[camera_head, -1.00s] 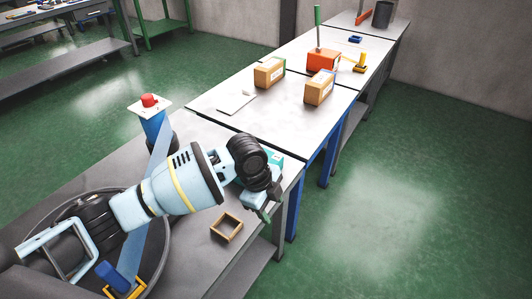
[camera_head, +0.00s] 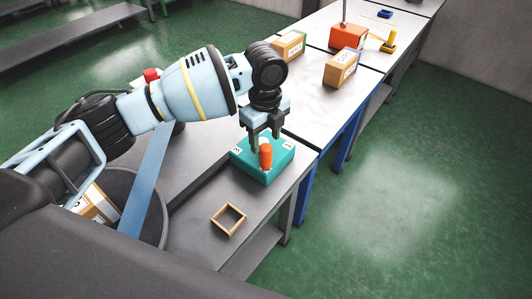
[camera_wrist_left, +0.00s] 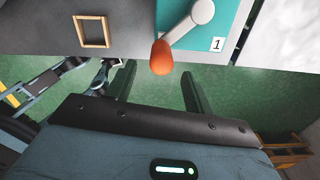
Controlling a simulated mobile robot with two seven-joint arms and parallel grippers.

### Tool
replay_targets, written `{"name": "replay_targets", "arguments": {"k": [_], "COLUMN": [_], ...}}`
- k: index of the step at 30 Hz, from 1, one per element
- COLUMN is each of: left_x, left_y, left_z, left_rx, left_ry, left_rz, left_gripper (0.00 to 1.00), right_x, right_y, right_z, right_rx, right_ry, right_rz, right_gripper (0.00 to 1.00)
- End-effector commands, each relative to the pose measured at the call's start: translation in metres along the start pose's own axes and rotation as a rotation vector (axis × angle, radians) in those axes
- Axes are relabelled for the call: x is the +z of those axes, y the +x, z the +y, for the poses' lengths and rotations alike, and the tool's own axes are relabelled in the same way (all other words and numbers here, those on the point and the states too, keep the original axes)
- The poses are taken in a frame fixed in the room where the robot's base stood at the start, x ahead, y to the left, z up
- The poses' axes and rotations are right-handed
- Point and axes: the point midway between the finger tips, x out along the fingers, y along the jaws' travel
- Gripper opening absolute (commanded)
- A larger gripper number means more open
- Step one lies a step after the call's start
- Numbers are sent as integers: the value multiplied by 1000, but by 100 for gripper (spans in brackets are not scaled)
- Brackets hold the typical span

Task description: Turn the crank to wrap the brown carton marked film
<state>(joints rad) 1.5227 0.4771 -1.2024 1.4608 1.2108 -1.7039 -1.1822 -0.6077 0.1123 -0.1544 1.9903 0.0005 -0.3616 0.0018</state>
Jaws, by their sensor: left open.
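The teal crank box (camera_head: 250,161) stands on the near bench, with number labels on top. Its orange crank handle (camera_head: 265,156) points up; in the left wrist view the orange handle (camera_wrist_left: 161,58) sits on a grey crank arm (camera_wrist_left: 203,11). My left gripper (camera_head: 265,141) is open just above and around the handle's top in the head view; I cannot tell whether it touches. In the wrist view the handle lies between the fingers' lines. A brown and white carton (camera_head: 97,207) is partly hidden on the dark turntable (camera_head: 152,222) behind my arm. Its marking is unreadable. My right gripper is out of view.
A small wooden frame (camera_head: 228,219) lies on the near bench beside the crank box. Two more cartons (camera_head: 290,46) (camera_head: 341,69) and an orange box (camera_head: 348,37) stand on the farther tables. A blue upright (camera_head: 149,184) rises by the turntable.

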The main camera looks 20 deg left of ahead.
Motion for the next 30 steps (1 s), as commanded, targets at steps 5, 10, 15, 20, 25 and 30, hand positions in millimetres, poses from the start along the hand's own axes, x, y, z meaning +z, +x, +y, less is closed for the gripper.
{"name": "replay_targets", "arguments": {"k": [5, 10, 15, 20, 25, 30], "left_x": [0, 0, 0, 0, 0, 0], "left_y": [26, 51, 68, 73, 73, 73], "left_z": [1, 1, 1, 0, 0, 0], "left_rx": [5, 4, 3, 1, 1, 1], "left_ry": [-1, -1, -1, -1, -1, -1], "left_rz": [0, 1, 1, 0, 0, 0], "left_gripper": [52, 52, 52, 52, 52, 37], "right_x": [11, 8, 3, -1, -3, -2], "right_y": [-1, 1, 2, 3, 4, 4], "right_z": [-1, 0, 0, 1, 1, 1], "right_rx": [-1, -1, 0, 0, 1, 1], "right_ry": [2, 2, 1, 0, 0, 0], "right_rz": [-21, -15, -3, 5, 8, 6], "right_gripper": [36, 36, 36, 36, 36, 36]}}
